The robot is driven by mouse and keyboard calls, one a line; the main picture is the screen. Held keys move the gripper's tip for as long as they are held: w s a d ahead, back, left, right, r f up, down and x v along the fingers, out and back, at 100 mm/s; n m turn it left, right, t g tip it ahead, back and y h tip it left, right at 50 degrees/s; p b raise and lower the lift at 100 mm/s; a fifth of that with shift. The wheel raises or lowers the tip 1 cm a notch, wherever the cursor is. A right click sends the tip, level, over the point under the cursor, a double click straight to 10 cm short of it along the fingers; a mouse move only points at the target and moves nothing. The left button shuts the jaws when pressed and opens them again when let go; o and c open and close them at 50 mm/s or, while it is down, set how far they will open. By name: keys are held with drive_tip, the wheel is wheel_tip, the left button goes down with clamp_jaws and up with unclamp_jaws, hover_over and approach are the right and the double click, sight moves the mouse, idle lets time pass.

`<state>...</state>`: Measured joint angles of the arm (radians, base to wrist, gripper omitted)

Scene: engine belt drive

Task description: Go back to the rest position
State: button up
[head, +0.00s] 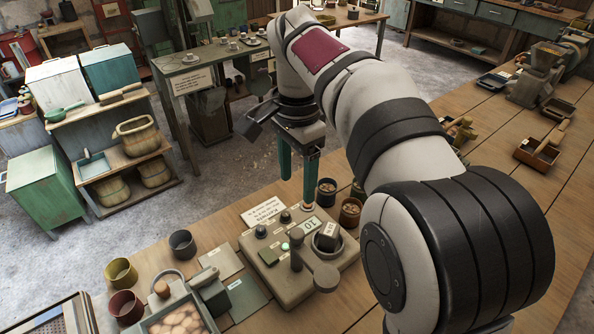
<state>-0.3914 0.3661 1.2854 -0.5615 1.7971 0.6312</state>
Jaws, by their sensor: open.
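My gripper (297,190) hangs from my arm in the middle of the head view, pointing down. Its two green fingers are apart, with nothing seen between them. The fingertips are over the far side of a beige console (292,280) on the wooden table; I cannot tell how far above it they are. The console bears a lit green button (296,233), dark knobs, an upright post and a card marked 10 (309,224). A dark block sits in a round cup at its right side (327,236).
Two dark cups of brown pieces (327,190) stand close right of my gripper. Small cups (121,272) and a bin of round brown items (180,322) are at the front left. A grinder and trays (538,150) line the right. Floor lies beyond the table's edge.

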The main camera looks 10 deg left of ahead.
drive_tip(key=shift+r, duration=0.7)
drive_tip(key=s+d+f+n, duration=0.2)
drive_tip(key=s+d, duration=0.7)
drive_tip(key=s, duration=0.3)
drive_tip(key=s+d+f+y, duration=0.1)
drive_tip(key=s+f, duration=0.3)
drive_tip(key=s, duration=0.3)
drive_tip(key=s+d+f+n, duration=0.1)
drive_tip(key=s+d+f, duration=0.1)
drive_tip(key=s+f, duration=0.2)
drive_tip(key=s, duration=0.2)
drive_tip(key=shift+s+d+f+n+y, duration=0.25)
drive_tip(key=shift+s+f+n+y, duration=0.05)
drive_tip(key=shift+s+f+y, duration=0.1)
